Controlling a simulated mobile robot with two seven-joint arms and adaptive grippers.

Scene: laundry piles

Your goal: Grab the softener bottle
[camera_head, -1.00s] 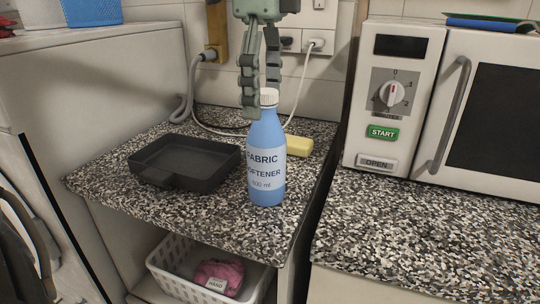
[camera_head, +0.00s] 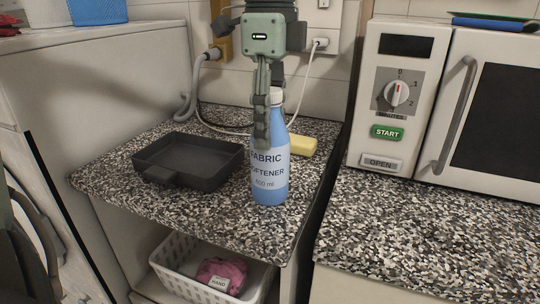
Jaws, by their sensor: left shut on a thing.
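My left gripper (camera_head: 268,125) reaches down from above and is shut on the bottle's upper part, just below the cap. One finger shows in front of the bottle on its left side; the other is mostly hidden behind it. My right gripper is not in the picture.
The black tray (camera_head: 160,180) lies close to the bottle's left. A yellow block (camera_head: 303,146) lies behind it to the right. A white microwave (camera_head: 368,150) stands on the right counter. A white basket (camera_head: 176,284) with a pink cloth (camera_head: 232,272) sits below. The counter's front is clear.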

